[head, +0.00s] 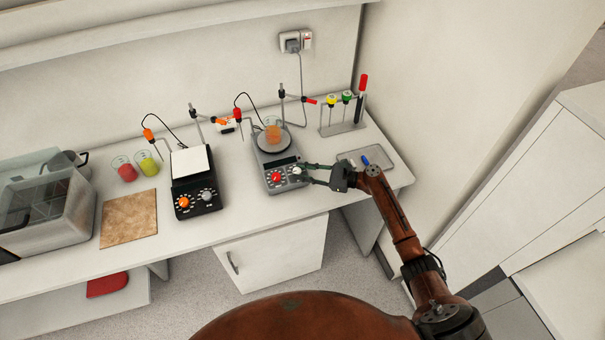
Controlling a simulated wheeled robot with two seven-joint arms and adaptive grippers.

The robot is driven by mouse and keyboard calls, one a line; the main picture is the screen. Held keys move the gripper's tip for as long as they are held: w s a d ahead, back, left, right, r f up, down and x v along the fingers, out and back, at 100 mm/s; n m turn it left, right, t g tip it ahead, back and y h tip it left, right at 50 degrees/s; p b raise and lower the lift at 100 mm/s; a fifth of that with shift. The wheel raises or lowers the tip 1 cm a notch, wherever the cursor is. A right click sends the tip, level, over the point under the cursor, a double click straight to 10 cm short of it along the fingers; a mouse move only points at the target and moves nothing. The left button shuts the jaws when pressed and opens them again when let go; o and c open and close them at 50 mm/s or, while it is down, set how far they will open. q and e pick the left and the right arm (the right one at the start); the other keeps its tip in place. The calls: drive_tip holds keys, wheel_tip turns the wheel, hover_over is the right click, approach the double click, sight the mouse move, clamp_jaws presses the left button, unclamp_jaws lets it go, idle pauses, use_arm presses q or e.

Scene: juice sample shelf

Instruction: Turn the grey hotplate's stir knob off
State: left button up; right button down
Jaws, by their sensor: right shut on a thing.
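The grey hotplate (268,158) stands on the bench near the middle of the head view, with a beaker of orange liquid (273,134) on its round plate. Its front panel has a red knob (276,177) on the left and a pale grey knob (297,171) on the right. My right gripper (302,173) reaches in from the right and is shut on the pale grey knob, partly covering it. Labels are too small to read, so knob functions and pointer positions cannot be told. My left gripper is out of view.
A black hotplate (194,184) with orange and grey knobs stands to the left. Beakers of red (126,171) and yellow liquid (147,163) stand farther left. A rack (344,128) and a tray (379,160) lie right of the grey hotplate, the tray close to my right arm.

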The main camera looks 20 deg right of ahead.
drive_tip(key=c, duration=1.6)
unclamp_jaws()
drive_tip(key=v, duration=1.2)
